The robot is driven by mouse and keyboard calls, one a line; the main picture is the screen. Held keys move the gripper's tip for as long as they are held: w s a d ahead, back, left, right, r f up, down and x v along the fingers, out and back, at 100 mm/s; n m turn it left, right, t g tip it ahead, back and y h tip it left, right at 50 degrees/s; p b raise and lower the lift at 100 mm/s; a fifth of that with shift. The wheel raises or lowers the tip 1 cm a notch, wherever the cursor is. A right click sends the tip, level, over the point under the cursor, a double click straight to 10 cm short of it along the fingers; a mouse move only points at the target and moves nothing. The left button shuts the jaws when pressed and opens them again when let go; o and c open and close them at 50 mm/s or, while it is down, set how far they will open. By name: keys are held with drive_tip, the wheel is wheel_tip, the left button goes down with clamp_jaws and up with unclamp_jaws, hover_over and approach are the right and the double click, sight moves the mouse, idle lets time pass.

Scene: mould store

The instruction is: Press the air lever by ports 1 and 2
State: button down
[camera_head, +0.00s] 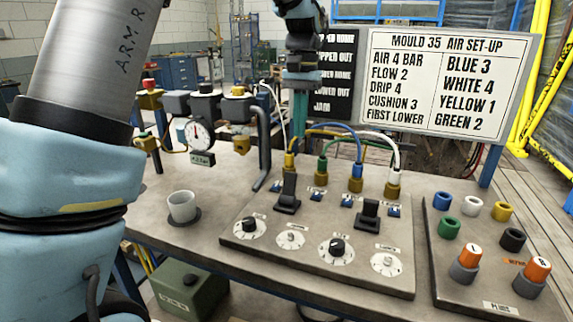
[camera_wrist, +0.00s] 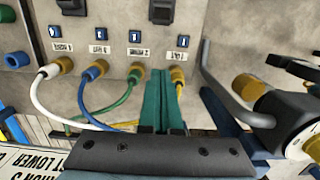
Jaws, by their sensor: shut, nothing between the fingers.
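The left black lever (camera_head: 287,196) stands upright on the grey control panel (camera_head: 245,240), in front of the yellow-hose port (camera_head: 290,163) and green-hose port (camera_head: 321,178). In the wrist view, this lever (camera_wrist: 162,11) is at the top, cut off by the edge, beyond the yellow port (camera_wrist: 178,76) and green port (camera_wrist: 137,74). A second lever (camera_head: 368,212) stands before the blue and white ports. My gripper (camera_head: 300,120) has its teal fingers pressed together, empty, behind and above the ports. In the wrist view, its fingertips (camera_wrist: 161,74) lie between the green and yellow ports. Port label text is too small to read.
Yellow, green, blue and white hoses arch behind the ports near my fingers. Several dials line the panel front. A gauge assembly (camera_head: 200,132) and grey cup (camera_head: 183,207) stand left; a coloured-button box (camera_head: 455,285) stands right. A set-up sign (camera_head: 446,75) stands behind.

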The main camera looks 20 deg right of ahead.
sight(289, 189)
drive_tip(key=shift+f, duration=0.1)
drive_tip(key=f, duration=0.3)
drive_tip(key=f+p, duration=0.1)
drive_tip(key=f, duration=0.6)
drive_tip(key=shift+s+a, duration=0.35)
drive_tip(key=shift+s, duration=0.05)
drive_tip(key=shift+s+a+r+p, duration=0.7)
drive_tip(key=shift+s+a+r, duration=0.1)
drive_tip(key=shift+s+r, duration=0.05)
drive_tip(key=shift+s+a+r, duration=0.1)
drive_tip(key=shift+s+a, duration=0.3)
drive_tip(key=shift+s, duration=0.05)
